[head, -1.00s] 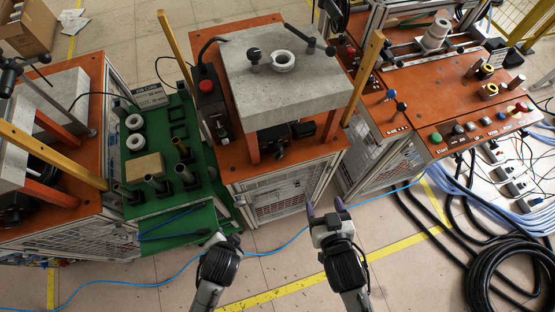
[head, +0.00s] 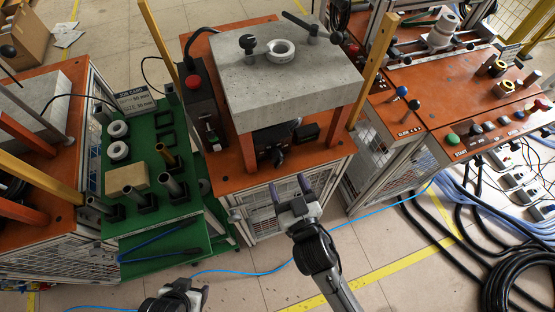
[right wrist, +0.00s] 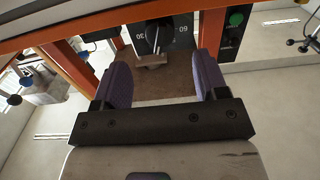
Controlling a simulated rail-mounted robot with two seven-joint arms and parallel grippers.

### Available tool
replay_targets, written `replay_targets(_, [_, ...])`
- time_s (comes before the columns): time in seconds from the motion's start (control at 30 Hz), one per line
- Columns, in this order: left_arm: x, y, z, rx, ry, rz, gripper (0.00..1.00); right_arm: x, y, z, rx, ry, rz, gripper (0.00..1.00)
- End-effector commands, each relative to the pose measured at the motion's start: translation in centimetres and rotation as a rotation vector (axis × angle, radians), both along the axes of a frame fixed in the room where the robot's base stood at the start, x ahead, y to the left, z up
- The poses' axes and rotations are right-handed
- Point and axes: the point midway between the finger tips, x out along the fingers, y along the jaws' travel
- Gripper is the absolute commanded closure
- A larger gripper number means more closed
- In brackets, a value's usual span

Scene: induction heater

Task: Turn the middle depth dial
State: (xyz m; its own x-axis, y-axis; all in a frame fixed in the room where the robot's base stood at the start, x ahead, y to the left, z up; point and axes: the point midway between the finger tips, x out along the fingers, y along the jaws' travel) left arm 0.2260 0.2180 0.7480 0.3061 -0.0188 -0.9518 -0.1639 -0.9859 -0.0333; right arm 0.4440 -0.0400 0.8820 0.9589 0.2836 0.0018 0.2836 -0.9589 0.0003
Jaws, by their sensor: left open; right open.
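The middle machine's dial (head: 278,156) is a small black knob under the grey slab, partly shaded. In the right wrist view the dial (right wrist: 156,36) is a dark knob with a light pointer line on a black plate marked 30 at left and 60 at right. My right gripper (head: 289,185) is open and empty in front of the middle machine, below the dial in the picture. In the right wrist view its purple-padded fingers (right wrist: 162,75) stand apart, with the dial beyond and between them. My left gripper (head: 188,290) is open and empty at the bottom, away from the dial.
The grey slab (head: 290,90) overhangs the dial, on orange legs (head: 247,152). A green tool table (head: 190,225) stands to the left. An orange control panel (head: 440,90) stands to the right. Cables (head: 460,235) lie on the floor at right.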

Motion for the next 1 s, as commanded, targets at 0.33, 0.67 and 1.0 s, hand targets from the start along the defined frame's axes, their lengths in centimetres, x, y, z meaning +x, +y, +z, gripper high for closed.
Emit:
replay_targets(0.33, [0.0, 0.0, -1.2, 0.000, 0.000, -0.001, 0.34, 5.3, 1.6, -0.1, -0.001, 0.000, 0.000, 0.33])
replay_targets(0.67, [0.0, 0.0, -1.5, 0.000, 0.000, -0.001, 0.34, 7.2, 2.2, -0.1, -0.001, 0.002, 0.000, 0.33])
replay_targets(1.0, [0.0, 0.0, -1.4, 0.000, 0.000, -0.001, 0.34, 7.3, 2.2, 0.0, 0.000, 0.002, 0.000, 0.37])
